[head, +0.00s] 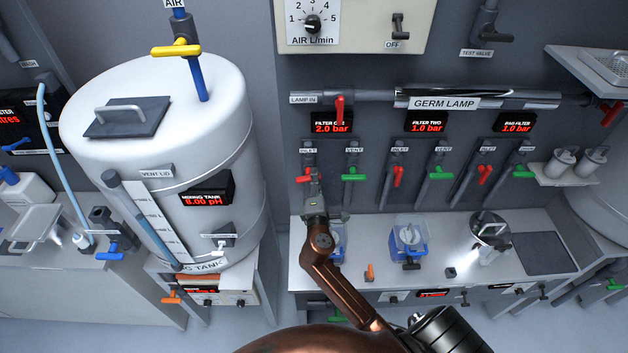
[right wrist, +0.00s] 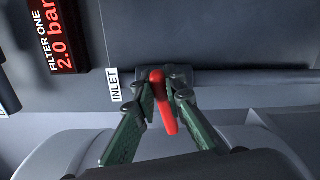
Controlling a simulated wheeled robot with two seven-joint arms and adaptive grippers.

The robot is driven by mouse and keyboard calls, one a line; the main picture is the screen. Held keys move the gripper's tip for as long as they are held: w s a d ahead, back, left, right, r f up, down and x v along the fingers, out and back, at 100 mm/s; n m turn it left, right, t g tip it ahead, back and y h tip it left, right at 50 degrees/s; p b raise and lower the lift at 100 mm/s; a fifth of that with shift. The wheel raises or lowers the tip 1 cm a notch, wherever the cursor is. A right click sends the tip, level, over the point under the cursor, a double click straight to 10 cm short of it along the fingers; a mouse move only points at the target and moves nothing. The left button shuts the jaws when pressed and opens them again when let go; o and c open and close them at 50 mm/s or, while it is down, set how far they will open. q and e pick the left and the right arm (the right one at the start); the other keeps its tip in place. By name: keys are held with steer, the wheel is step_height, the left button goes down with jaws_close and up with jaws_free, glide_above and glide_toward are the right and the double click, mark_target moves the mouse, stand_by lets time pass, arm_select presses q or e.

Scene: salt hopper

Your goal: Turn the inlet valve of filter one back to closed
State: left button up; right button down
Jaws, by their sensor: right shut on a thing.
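The red-handled inlet valve of filter one (right wrist: 168,118) is in the right wrist view, beside the white INLET label (right wrist: 115,84). In the head view its red handle (head: 303,178) shows only in part, at the left end of the valve row. My right gripper (right wrist: 162,98) is at the valve, its green fingers on both sides of the red handle and shut on it. In the head view my right gripper (head: 312,190) and arm hide the lower part of that valve. The filter one display (head: 332,122) reads 2.0 bar. My left gripper is not in view.
A green-handled vent valve (head: 354,177) stands just right of the gripper. A red lever (head: 340,108) hangs above from the lamp pipe. The mixing tank (head: 225,130) stands to the left. Blue filter units (head: 421,251) stand on the bench below.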

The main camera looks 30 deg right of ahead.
steer(key=shift+f+m+b, duration=0.35)
steer(key=shift+m+b, duration=0.35)
steer(key=shift+m, duration=0.3)
steer(key=c, duration=2)
jaws_free()
steer(key=shift+o, duration=0.2)
steer(key=shift+r, duration=0.1)
steer(key=shift+s+a, duration=0.2)
steer(key=shift+s, duration=0.05)
steer(key=v, duration=1.1)
steer(key=shift+s, duration=0.25)
